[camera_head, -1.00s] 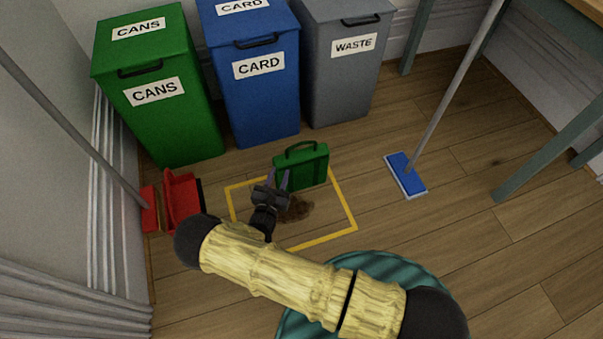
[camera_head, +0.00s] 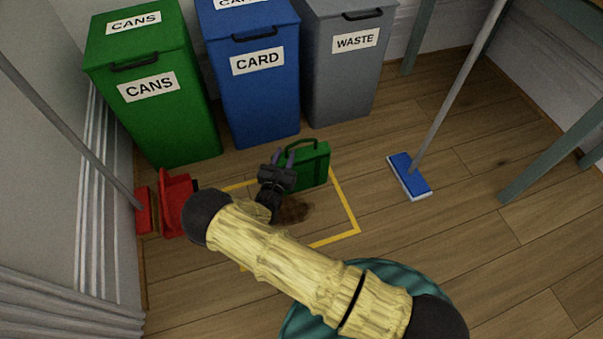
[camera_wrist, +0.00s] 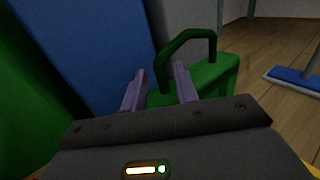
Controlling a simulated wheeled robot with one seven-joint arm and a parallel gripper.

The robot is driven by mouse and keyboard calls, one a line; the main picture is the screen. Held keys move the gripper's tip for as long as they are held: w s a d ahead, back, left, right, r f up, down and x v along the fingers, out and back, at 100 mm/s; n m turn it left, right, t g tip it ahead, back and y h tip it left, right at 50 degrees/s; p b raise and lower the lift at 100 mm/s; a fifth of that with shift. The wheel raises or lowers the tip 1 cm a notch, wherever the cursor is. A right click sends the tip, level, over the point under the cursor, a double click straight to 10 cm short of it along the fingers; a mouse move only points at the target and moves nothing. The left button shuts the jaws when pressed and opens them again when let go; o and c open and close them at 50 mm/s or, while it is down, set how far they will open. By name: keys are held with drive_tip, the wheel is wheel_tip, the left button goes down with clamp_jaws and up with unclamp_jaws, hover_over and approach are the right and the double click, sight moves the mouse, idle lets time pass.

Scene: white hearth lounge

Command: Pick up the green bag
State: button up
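The green bag (camera_head: 312,169) stands upright on the wooden floor inside the yellow taped square, with its handle arched on top. My gripper (camera_head: 285,157) is in front of the bag's left part in the head view and hides some of it. In the wrist view the bag (camera_wrist: 213,80) is just beyond the fingers, with its handle rising above and between them and to the right. My gripper (camera_wrist: 160,88) has its two purple fingers apart, with nothing seen held between them. I cannot tell whether a finger touches the bag.
The green cans bin (camera_head: 160,110), blue card bin (camera_head: 262,100) and grey waste bin (camera_head: 345,85) stand behind the bag. A red dustpan (camera_head: 175,205) is at left, a blue mop (camera_head: 408,175) at right. A brown stain (camera_head: 295,209) marks the floor.

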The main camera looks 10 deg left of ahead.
drive_tip(key=shift+w+f+b, duration=0.1)
drive_tip(key=shift+w+b, duration=0.35)
drive_tip(key=shift+w, duration=0.7)
clamp_jaws()
